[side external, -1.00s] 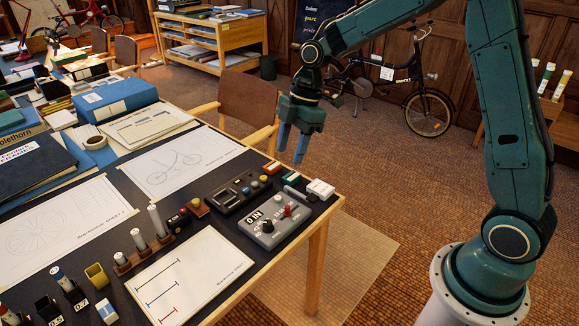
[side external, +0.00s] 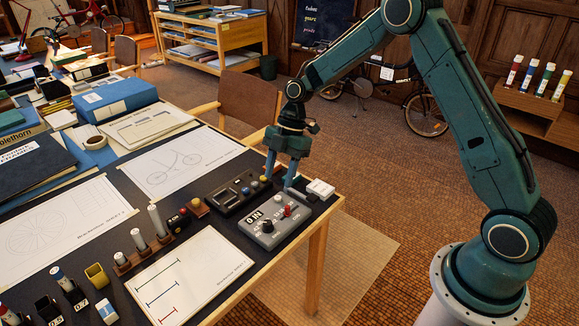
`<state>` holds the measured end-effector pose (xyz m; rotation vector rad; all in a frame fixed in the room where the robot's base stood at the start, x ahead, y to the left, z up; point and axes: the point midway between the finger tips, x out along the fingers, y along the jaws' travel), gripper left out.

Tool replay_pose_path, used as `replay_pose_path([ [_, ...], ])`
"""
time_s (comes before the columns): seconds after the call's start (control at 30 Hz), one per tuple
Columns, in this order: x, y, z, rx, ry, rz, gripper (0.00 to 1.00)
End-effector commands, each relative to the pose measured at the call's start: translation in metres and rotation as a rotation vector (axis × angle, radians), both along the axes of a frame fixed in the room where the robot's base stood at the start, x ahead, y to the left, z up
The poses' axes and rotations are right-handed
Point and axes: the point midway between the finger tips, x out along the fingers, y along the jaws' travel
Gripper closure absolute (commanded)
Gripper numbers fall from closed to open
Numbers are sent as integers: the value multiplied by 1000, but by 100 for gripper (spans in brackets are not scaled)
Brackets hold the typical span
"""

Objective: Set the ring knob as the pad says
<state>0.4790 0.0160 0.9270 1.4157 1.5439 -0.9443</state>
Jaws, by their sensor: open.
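A grey control box (side external: 258,238) stands near the table's right corner, with a label reading "0 IN". It carries a dark round knob (side external: 267,226), a red-topped control (side external: 287,211) and a small pale knob. I cannot tell for sure which is the ring knob. The fingers partly hide small items there.
A dark panel with buttons (side external: 236,194) lies behind the grey box. A white block (side external: 320,189) sits at the right corner. Upright cylinders in a wooden stand (side external: 155,222) are to the left. Drawing sheets (side external: 182,160) cover the table's middle.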

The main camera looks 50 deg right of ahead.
Motion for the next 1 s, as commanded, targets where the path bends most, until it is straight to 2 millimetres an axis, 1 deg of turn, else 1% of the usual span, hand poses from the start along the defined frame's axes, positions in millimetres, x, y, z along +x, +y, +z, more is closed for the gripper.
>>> replay_pose_path([
  [0.27,-2,13,-31,1,5,2,54],
  [0.7,-4,38,-92,-1,4,2,54],
  [0.83,-5,44,-106,-1,3,1,54],
  [1.0,-5,48,-116,-1,2,1,54],
])
